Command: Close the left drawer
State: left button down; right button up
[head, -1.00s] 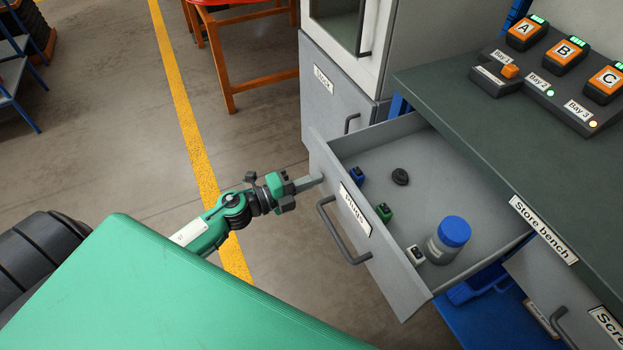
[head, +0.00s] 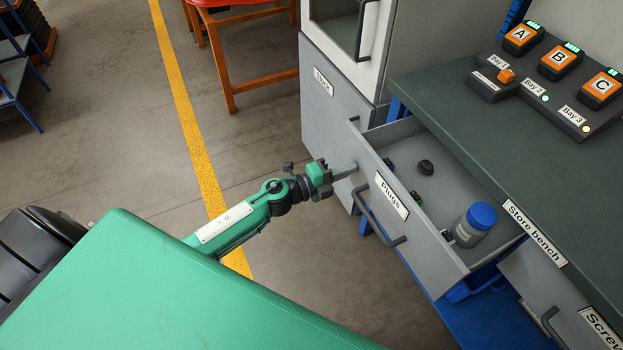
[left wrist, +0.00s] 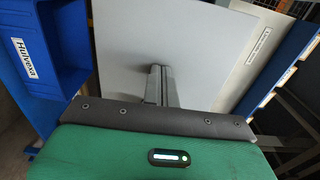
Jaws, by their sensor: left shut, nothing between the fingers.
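The left drawer is a grey drawer labelled "Plugs" (head: 440,240) under the store bench. It stands partly open, with its bar handle (head: 374,222) on the front. In the left wrist view the shut fingers (left wrist: 161,84) point at a plain grey panel (left wrist: 185,45). Inside the drawer are a jar with a blue lid (head: 474,224), a black round part (head: 426,167) and small plugs, partly hidden by the front. My right gripper is not in view.
A grey cabinet (head: 335,110) stands left of the drawer. A second drawer (head: 550,295) is at the lower right. A blue bin (left wrist: 45,50) shows in the left wrist view. Floor is clear left of the drawer.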

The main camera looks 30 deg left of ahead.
pick_arm(q)
jog(key=x, duration=1)
jog(key=b+x, duration=0.1)
jog(key=x, duration=0.7)
jog(key=shift+w+d, duration=0.45)
jog(key=shift+w, duration=0.05)
jog(key=shift+w+r+b, duration=0.1)
jog(key=shift+r+b, duration=0.15)
jog(key=shift+b, duration=0.05)
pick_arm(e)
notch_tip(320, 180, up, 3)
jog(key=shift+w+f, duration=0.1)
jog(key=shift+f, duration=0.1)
pick_arm(q)
jog(key=shift+r, duration=0.1)
